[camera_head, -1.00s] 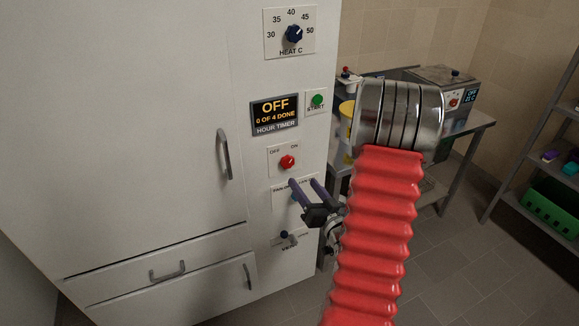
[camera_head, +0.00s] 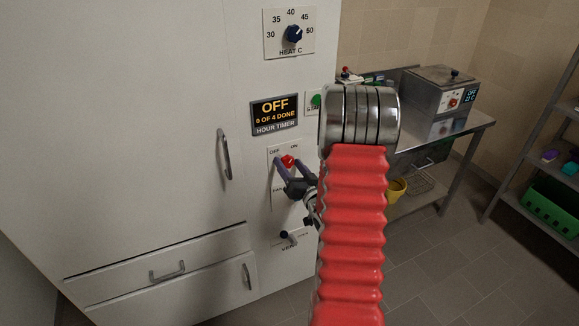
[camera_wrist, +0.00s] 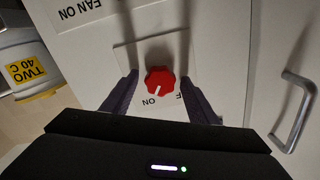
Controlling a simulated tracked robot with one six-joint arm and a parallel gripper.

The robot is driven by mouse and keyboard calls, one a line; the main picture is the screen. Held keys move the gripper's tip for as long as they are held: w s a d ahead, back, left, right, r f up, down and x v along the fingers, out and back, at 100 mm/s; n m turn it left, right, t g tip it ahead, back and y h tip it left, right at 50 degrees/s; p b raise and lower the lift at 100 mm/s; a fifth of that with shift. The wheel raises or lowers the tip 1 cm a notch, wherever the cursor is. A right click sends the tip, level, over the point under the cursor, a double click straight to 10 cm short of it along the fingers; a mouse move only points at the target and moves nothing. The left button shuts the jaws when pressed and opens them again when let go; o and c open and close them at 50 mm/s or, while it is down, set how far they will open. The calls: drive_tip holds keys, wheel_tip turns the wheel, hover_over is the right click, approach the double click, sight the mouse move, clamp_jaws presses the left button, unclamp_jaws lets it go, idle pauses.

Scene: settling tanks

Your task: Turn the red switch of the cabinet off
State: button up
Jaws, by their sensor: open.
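The red switch (camera_head: 288,161) is a lobed knob on a small plate on the cabinet (camera_head: 150,110), with OFF at its left and ON at its right. In the wrist view the red switch (camera_wrist: 159,81) has its white mark pointing towards the word ON. My gripper (camera_head: 284,162) is open, with one purple finger on each side of the knob. In the wrist view my gripper (camera_wrist: 160,90) shows gaps between both fingers and the knob; touch is not visible. The lower part of the plate is partly hidden by my gripper.
The hour timer display (camera_head: 275,115) reads OFF and 0 OF 4 DONE. The heat dial (camera_head: 293,34) is above, and the vent lever (camera_head: 288,236) is below. The green start button (camera_head: 315,101) is partly covered by my arm. A door handle (camera_head: 224,154) stands out at left.

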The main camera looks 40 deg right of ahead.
drive_tip(key=shift+c, duration=0.4)
drive_tip(key=c, duration=1)
drive_tip(key=shift+o, duration=0.2)
drive_tip(key=shift+n, duration=0.5)
drive_tip(key=n, duration=0.9)
drive_tip(key=shift+n, duration=0.3)
drive_tip(key=shift+a+n, duration=0.1)
drive_tip(key=shift+n, duration=1.6)
drive_tip(key=shift+f, duration=0.1)
